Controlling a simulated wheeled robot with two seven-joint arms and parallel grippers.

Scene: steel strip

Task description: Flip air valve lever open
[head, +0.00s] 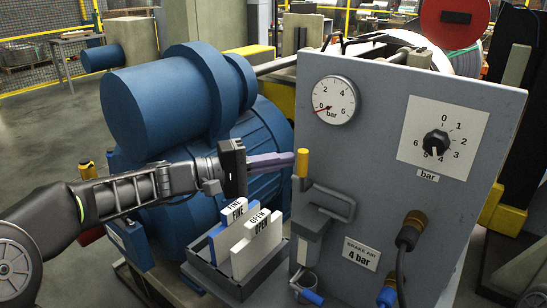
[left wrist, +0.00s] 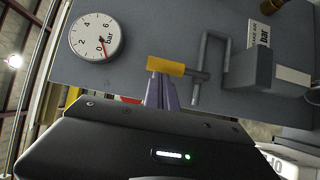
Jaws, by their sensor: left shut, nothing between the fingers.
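The air valve lever (head: 302,162) has a yellow grip and stands upright on the grey panel, left of a grey bracket. It also shows in the left wrist view (left wrist: 165,66), just beyond the fingertips. My left gripper (head: 290,159) is shut, with its purple fingers together and nothing between them. Its tips are at the left side of the yellow grip; I cannot tell whether they touch. The fingers also show in the left wrist view (left wrist: 161,85). The lever's pivot is hard to make out. My right gripper is not in view.
A pressure gauge (head: 335,101) reads near 0 bar, with a dial knob (head: 437,143) to its right. Below my left gripper stands a tray (head: 240,286) of upright label plates (head: 257,243). A blue motor (head: 158,107) is behind my left arm. A black hose (head: 404,260) hangs at the right.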

